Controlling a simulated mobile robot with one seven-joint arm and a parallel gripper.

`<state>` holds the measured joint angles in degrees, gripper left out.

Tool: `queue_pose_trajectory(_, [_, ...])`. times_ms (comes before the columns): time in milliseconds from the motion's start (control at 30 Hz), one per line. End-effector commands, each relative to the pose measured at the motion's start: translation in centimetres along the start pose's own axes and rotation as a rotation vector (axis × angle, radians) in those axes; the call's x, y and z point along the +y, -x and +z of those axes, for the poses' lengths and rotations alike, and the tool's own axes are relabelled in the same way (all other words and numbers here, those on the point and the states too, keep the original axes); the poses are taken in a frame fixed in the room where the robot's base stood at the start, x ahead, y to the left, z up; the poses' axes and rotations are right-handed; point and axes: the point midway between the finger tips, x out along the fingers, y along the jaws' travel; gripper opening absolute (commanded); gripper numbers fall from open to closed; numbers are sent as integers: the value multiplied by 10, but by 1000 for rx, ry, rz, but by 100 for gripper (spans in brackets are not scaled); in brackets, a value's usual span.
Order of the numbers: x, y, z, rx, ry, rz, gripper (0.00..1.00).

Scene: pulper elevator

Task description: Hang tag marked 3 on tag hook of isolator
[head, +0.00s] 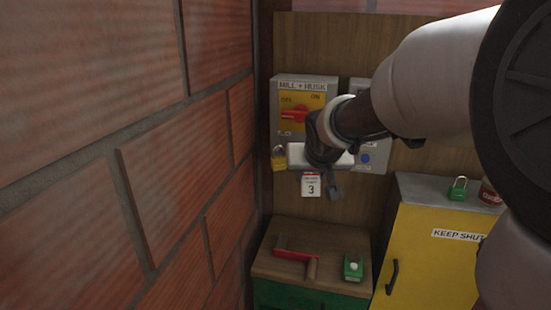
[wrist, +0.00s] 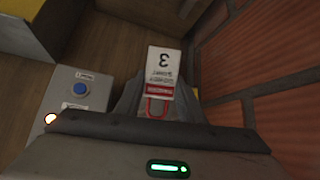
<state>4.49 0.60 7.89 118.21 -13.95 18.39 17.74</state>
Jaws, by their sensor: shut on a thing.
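The tag marked 3 (head: 311,186) is a white card with a red top band, hanging below my gripper (head: 320,157) in the head view. In the wrist view the tag (wrist: 162,68) lies between the two fingers of my gripper (wrist: 157,106), its red loop at their tips. My gripper is shut on it. The isolator (head: 288,94) is a grey box labelled MILL + HUSK with a yellow plate and a red handle (head: 295,115) between OFF and ON. My gripper is in front of its lower part. The tag hook is hidden or too small to make out.
A yellow padlock (head: 279,161) hangs left of my gripper and a grey padlock (head: 335,191) right of the tag. A grey box with a blue button (head: 366,158) is at right. Below is a wooden-topped cabinet (head: 268,262). A brick wall (head: 150,150) closes the left side.

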Motion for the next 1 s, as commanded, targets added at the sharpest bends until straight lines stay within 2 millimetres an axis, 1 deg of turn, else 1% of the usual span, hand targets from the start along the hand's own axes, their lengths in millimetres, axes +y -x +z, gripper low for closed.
queue_pose_trajectory(700, [11, -31, -29, 0, -1, 0, 14])
queue_pose_trajectory(800, [13, -38, -28, 0, -1, 0, 14])
queue_pose_trajectory(1000, [15, -46, -31, 1, -1, 0, 14])
